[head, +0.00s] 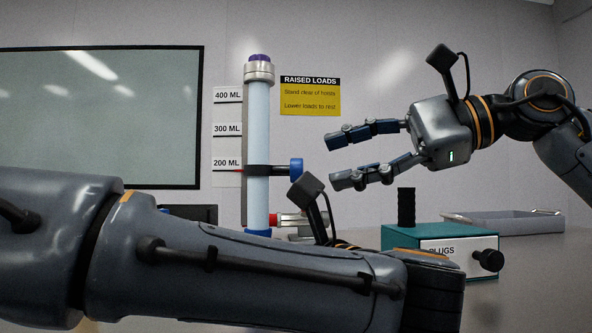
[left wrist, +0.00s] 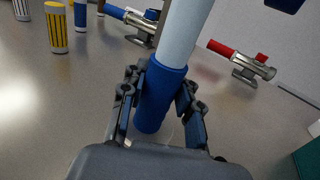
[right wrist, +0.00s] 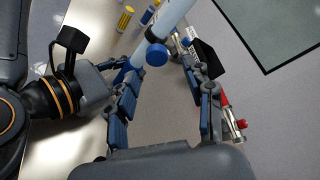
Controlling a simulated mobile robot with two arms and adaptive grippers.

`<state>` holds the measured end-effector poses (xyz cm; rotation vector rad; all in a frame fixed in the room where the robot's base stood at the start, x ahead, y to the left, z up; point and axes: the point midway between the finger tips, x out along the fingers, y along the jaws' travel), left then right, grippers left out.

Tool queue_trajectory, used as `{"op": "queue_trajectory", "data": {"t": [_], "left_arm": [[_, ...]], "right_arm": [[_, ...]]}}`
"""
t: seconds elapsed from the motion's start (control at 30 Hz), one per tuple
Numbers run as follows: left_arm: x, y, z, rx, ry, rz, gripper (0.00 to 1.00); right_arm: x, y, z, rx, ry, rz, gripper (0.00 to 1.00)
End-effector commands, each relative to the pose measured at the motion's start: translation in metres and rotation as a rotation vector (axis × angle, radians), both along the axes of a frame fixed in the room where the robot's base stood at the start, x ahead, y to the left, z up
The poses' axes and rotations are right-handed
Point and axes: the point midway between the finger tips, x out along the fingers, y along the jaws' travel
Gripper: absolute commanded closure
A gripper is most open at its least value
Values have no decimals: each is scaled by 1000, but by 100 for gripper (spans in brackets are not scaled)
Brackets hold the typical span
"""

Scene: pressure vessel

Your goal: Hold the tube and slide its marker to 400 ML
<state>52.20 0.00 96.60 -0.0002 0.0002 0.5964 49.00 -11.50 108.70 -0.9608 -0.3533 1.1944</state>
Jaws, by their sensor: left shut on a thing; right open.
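The tube (head: 258,130) is a pale blue upright cylinder with a grey collar and a purple top. Its black marker band (head: 262,170) with a blue knob (head: 296,168) sits level with the 200 ML label (head: 227,163). The 400 ML label (head: 228,95) is higher up, near the tube's top. In the left wrist view my left gripper (left wrist: 160,100) is shut around the tube's blue lower end (left wrist: 160,95). My right gripper (head: 335,160) is open and empty, to the right of the knob and apart from it. The right wrist view shows the knob (right wrist: 157,54) beyond its fingers.
A teal PLUGS box (head: 400,236) with a black knob and a grey tray (head: 500,222) stand on the table at right. Red (left wrist: 240,60) and blue (left wrist: 130,20) clamp-like fittings lie near the tube. My left arm crosses the front of the head view.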

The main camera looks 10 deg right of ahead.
Motion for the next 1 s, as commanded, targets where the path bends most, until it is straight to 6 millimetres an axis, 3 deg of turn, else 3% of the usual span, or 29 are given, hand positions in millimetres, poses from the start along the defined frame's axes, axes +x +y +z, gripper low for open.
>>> {"op": "queue_trajectory", "data": {"t": [0.1,0.33,0.77,1.0], "left_arm": [[0,0,0,1,1,0,100],[0,0,0,1,1,0,100],[0,0,0,0,1,1,100],[0,0,0,1,1,1,100]], "right_arm": [[9,24,-7,-3,1,3,48],[22,55,-14,2,1,3,48],[26,64,-17,4,0,1,48],[26,64,-17,4,0,1,93]]}}
